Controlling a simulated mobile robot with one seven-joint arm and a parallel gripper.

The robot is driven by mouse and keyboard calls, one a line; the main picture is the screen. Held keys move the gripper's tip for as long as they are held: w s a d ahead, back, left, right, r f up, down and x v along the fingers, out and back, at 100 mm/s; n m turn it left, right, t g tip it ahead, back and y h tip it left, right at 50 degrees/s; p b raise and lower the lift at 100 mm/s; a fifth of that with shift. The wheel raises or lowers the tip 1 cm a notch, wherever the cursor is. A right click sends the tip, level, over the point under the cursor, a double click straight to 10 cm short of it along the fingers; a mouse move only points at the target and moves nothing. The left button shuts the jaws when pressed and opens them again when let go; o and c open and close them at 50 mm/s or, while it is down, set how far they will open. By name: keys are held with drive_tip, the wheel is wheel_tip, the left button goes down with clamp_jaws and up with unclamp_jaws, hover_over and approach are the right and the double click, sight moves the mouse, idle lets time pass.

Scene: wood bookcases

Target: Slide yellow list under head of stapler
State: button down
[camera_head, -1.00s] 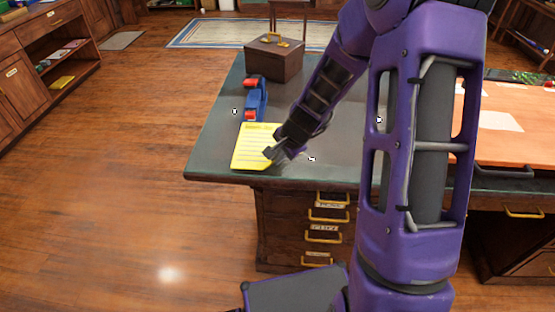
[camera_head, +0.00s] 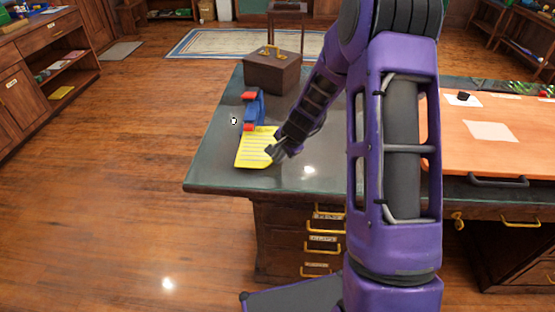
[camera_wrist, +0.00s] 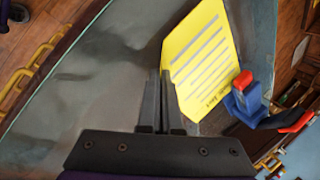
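The yellow list (camera_head: 252,150) is a lined sheet near the left front of the dark desk top. The blue stapler with red ends (camera_head: 256,108) stands just beyond it. My gripper (camera_head: 273,151) is at the list's right edge. In the wrist view, my gripper's fingers (camera_wrist: 160,76) are close together with the list's edge (camera_wrist: 200,55) at their tips; they look shut on it. The far edge of the list meets the near red end of the stapler (camera_wrist: 244,80). Whether the sheet's edge is under the stapler's head is hard to tell.
A brown box with a gold handle (camera_head: 272,72) stands behind the stapler. The dark desk top (camera_head: 215,160) is clear to the left and front. An orange table top (camera_head: 460,150) with papers lies to the right. My arm hides part of the desk.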

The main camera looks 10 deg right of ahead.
drive_tip(key=shift+w, duration=0.2)
idle(0.6)
drive_tip(key=c, duration=1)
unclamp_jaws()
drive_tip(key=shift+d, duration=0.1)
drive_tip(key=p+v, duration=0.2)
drive_tip(key=v, duration=1.5)
drive_tip(key=shift+r, duration=0.2)
